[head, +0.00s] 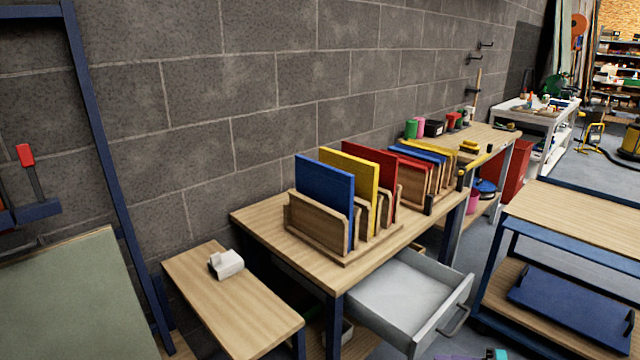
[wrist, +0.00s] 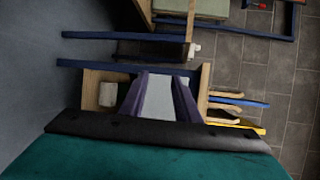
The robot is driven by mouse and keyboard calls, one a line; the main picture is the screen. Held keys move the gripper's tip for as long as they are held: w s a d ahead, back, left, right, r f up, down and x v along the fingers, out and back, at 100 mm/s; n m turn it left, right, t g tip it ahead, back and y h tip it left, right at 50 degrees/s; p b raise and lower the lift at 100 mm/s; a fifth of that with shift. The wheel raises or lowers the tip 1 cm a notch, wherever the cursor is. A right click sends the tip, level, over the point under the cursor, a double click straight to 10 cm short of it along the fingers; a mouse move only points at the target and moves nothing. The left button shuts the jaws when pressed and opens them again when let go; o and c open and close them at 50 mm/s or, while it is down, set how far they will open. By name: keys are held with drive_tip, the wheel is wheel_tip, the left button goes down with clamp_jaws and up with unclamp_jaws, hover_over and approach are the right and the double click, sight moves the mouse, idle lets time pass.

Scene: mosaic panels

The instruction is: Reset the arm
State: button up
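My gripper (wrist: 161,76) shows in the wrist view as two purple fingers reaching up from a dark bar on a teal body. The fingers stand apart, with a gap between them, and nothing is held. Behind the gap lies the pale inside of an open drawer (wrist: 160,100). In the head view only small teal and purple bits of my arm end show at the bottom edge, right of the middle; most of it is out of the picture.
The open grey drawer (head: 405,294) juts from the wooden table (head: 262,217). A rack (head: 318,221) on the table holds blue, yellow and red panels. A low bench (head: 222,300) bears a white object (head: 226,264). A blue-framed cart (head: 577,212) stands at right.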

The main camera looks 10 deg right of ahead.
drive_tip(key=s+a+f+n+g+h+p, duration=0.1)
drive_tip(key=s+a+f+g+p, duration=0.2)
drive_tip(key=a, duration=0.7)
drive_tip(key=s+a+f+n+g, duration=0.25)
drive_tip(key=a+f+g, duration=0.25)
drive_tip(key=a, duration=0.5)
drive_tip(key=s+a+f+n+g+h+p, duration=0.1)
drive_tip(key=s+a+f+g+p, duration=0.2)
drive_tip(key=a, duration=0.7)
drive_tip(key=s+a+f+n+g+h+p, duration=0.1)
drive_tip(key=s+f+g+h, duration=0.1)
drive_tip(key=s+f+h, duration=0.3)
drive_tip(key=s+a+f+n+g+h, duration=0.2)
drive_tip(key=s, duration=0.5)
drive_tip(key=d+f+t+h, duration=0.2)
drive_tip(key=d+f+h, duration=0.2)
drive_tip(key=d, duration=0.4)
drive_tip(key=shift+s+d+f+h, duration=0.15)
drive_tip(key=shift+s+d+h, duration=0.1)
drive_tip(key=shift+h, duration=0.15)
